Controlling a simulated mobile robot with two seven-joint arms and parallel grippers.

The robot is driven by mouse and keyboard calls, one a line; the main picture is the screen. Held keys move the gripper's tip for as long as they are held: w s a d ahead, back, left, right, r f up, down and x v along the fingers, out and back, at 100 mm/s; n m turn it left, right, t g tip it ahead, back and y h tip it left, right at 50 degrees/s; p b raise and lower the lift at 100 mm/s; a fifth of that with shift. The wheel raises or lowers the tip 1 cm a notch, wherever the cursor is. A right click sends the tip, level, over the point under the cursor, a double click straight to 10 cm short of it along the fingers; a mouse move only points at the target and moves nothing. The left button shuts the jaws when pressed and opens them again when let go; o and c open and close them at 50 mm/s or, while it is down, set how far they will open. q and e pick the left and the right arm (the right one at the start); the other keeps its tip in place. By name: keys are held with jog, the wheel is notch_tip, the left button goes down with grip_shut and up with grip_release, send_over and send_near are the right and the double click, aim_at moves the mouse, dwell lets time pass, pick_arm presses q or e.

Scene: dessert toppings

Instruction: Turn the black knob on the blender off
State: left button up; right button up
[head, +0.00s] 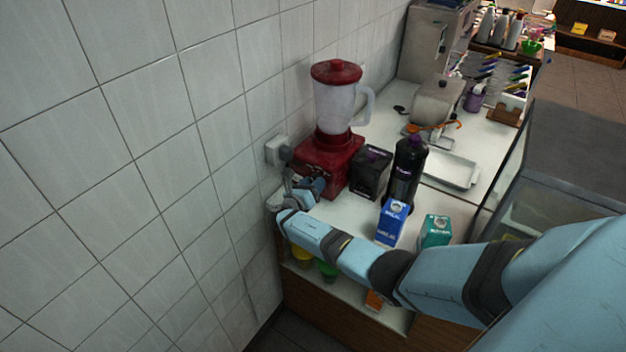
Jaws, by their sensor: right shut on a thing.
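The blender (335,148) stands on the white counter against the tiled wall. It has a red base, a clear jug with a handle on the right and a red lid. My right arm reaches across from the lower right. My right gripper (316,186) is at the lower front of the red base, shut on the black knob. The knob itself is hidden behind the gripper, so its turn position cannot be seen. My left gripper is not in view.
A dark carton (371,172), a black bottle (406,170), a blue carton (391,222) and a teal carton (435,231) stand right of the blender, close to my arm. A wall socket (277,150) is left of it. A metal tray (452,170) lies farther back.

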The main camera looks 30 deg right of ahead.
jog(key=shift+f+n+p, duration=0.1)
jog(key=shift+n+p, duration=0.2)
jog(key=shift+n, duration=0.2)
jog(key=o, duration=0.9)
jog(key=shift+o, duration=0.2)
jog(key=b+v, duration=0.1)
jog(key=v, duration=1.3)
jog(key=shift+s+d+f, duration=0.1)
